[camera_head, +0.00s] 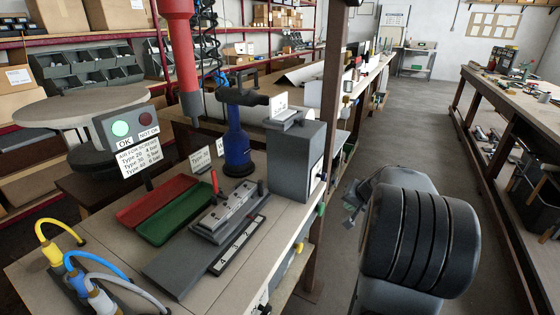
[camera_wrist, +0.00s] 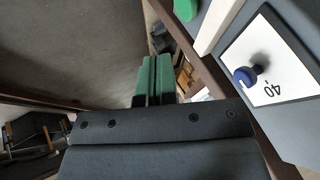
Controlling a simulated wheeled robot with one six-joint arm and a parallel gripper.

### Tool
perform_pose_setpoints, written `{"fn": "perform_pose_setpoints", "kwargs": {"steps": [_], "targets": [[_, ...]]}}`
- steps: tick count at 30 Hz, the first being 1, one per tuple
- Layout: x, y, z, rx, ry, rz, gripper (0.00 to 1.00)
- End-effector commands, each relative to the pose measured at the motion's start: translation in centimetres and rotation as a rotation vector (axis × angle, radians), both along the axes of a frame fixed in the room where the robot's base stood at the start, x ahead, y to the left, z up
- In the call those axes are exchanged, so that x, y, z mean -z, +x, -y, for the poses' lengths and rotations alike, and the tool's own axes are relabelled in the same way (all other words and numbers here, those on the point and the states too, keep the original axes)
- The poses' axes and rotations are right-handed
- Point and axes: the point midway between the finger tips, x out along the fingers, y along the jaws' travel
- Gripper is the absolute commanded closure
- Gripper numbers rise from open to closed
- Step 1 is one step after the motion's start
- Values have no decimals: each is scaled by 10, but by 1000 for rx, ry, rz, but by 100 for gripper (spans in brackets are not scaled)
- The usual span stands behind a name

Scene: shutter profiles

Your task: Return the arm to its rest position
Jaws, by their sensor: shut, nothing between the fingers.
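My gripper (camera_wrist: 154,80) shows in the wrist view as two green-padded fingers side by side, shut with nothing between them. In the head view, my arm's thick grey and black links fill the lower right, and the gripper end (camera_head: 352,196) is small beside the bench's right edge, over the aisle. It touches nothing that I can make out. Part of the arm and gripper is hidden behind my own links.
The workbench (camera_head: 110,235) carries a grey box (camera_head: 297,150), a blue bottle-shaped tool (camera_head: 237,145), and red (camera_head: 155,200) and green (camera_head: 176,213) trays. The box's white panel with blue knob (camera_wrist: 245,76) is close in the wrist view. The aisle floor (camera_head: 410,130) is clear; another bench (camera_head: 520,95) stands right.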

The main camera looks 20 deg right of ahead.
Motion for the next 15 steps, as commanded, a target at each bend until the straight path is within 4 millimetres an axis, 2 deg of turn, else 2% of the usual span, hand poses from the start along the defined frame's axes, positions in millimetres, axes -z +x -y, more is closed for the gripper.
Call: {"fn": "perform_pose_setpoints", "kwargs": {"steps": [5, 8, 9, 10, 14, 15], "targets": [[0, 0, -1, 18, 18, -2, 100], [16, -13, -9, 35, 66, -71, 100], [23, -25, -18, 34, 83, -117, 100], [20, -33, -29, 23, 87, -154, 100], [-19, -57, -97, -109, 46, -292, 100], [-34, -65, -120, -163, 20, -327, 100]]}}
